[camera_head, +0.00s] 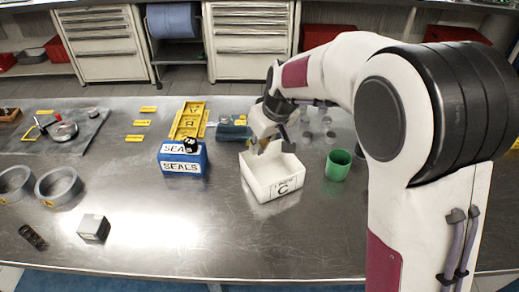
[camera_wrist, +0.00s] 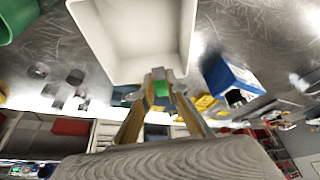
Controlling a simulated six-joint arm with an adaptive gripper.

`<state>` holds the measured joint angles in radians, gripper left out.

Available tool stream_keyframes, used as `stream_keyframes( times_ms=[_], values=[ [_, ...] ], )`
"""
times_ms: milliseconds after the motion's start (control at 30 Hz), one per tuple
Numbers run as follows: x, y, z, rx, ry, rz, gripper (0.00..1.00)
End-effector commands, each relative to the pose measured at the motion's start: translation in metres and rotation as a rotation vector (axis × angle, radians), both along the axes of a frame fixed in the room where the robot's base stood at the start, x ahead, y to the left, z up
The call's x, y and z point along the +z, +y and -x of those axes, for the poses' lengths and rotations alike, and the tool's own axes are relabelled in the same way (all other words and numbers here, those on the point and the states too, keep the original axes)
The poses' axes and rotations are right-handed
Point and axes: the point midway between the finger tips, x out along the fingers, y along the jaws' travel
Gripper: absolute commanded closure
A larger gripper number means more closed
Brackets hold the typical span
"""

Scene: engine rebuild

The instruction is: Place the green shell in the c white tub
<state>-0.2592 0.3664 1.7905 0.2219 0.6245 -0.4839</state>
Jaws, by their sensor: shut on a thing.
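The white tub (camera_head: 275,188) marked C stands on the metal bench in the middle of the head view. In the wrist view the tub (camera_wrist: 138,72) opens at the top centre and its inside looks empty. My gripper (camera_head: 258,148) is at the tub's back left edge in the head view. In the wrist view my gripper (camera_wrist: 160,82) is shut on a small green piece, the green shell (camera_wrist: 162,89), held between the fingertips by the tub's rim. Whether it touches the rim I cannot tell. The shell is hidden in the head view.
A green cup (camera_head: 338,165) stands just right of the tub. A blue SEALS box (camera_head: 183,160) is to its left, with a yellow tray (camera_head: 189,120) behind. Several grey cylinders stand behind the tub. The bench front is mostly clear, with a small grey block (camera_head: 94,228) at left.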

Motion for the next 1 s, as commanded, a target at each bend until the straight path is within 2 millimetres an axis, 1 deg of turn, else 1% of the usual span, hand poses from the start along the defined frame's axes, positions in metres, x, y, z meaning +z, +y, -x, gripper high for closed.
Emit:
stream_keyframes(
  times_ms=[33, 300, 500, 667, 1000],
  values=[
    [0.009, 0.0, -0.001, 0.001, -0.004, -0.001, 1.0],
    [0.048, 0.0, 0.0, 0.001, -0.003, -0.001, 1.0],
    [0.067, 0.0, 0.0, 0.0, -0.002, -0.001, 1.0],
    [0.073, 0.0, 0.0, 0.0, -0.001, -0.001, 1.0],
    [0.073, 0.0, 0.0, 0.0, 0.0, 0.0, 1.0]
  ],
)
